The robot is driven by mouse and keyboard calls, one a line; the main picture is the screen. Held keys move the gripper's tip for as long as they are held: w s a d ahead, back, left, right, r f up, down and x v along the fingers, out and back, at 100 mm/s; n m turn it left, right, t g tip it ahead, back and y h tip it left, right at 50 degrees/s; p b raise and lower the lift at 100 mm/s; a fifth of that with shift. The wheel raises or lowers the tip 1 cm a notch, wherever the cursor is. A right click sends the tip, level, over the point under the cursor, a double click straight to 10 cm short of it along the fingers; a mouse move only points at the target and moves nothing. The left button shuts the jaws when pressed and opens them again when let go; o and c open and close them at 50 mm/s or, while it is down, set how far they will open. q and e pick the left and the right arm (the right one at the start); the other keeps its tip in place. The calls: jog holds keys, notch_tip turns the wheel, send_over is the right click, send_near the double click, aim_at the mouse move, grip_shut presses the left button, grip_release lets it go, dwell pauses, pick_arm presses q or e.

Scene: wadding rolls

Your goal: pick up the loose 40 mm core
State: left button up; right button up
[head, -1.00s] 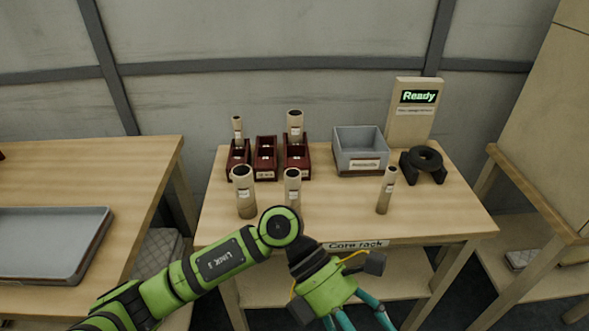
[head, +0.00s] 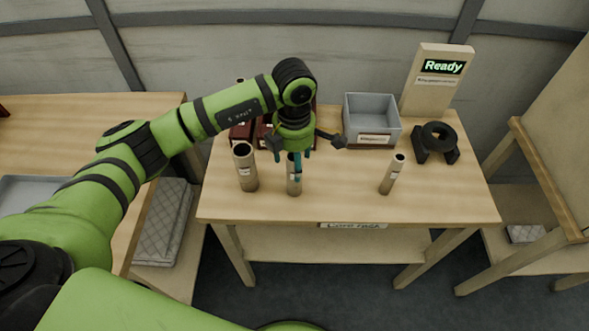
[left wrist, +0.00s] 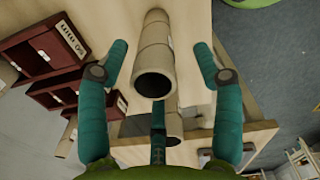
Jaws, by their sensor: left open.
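Three tan cardboard cores stand upright along the front of the rack table: a wide one at left (head: 246,170), a middle one (head: 294,187) and a slim one at right (head: 392,175). Their size labels are too small to read, so I cannot tell which is 40 mm. My left gripper (head: 299,162) points down over the middle core, hiding part of it. In the left wrist view, a core (left wrist: 155,45) shows its open end between my spread teal fingers, with gaps on both sides. Another core (left wrist: 174,123) shows lower, partly hidden. My right gripper is out of view.
Dark red bins (head: 242,131) stand behind my gripper, partly covered by it. A grey box (head: 386,129), a black ring-shaped holder (head: 436,144) and a "Ready" sign (head: 437,80) stand at the back right. The table front between the middle and right cores is clear.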

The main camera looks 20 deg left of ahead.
pick_arm(q)
jog(key=f, duration=0.2)
jog(key=f+p, duration=0.1)
jog(key=f, duration=0.1)
jog(key=shift+w, duration=0.2)
jog(key=shift+w, duration=0.15)
jog(key=c, duration=1.2)
jog(key=shift+c, duration=0.2)
jog(key=shift+r, duration=0.1)
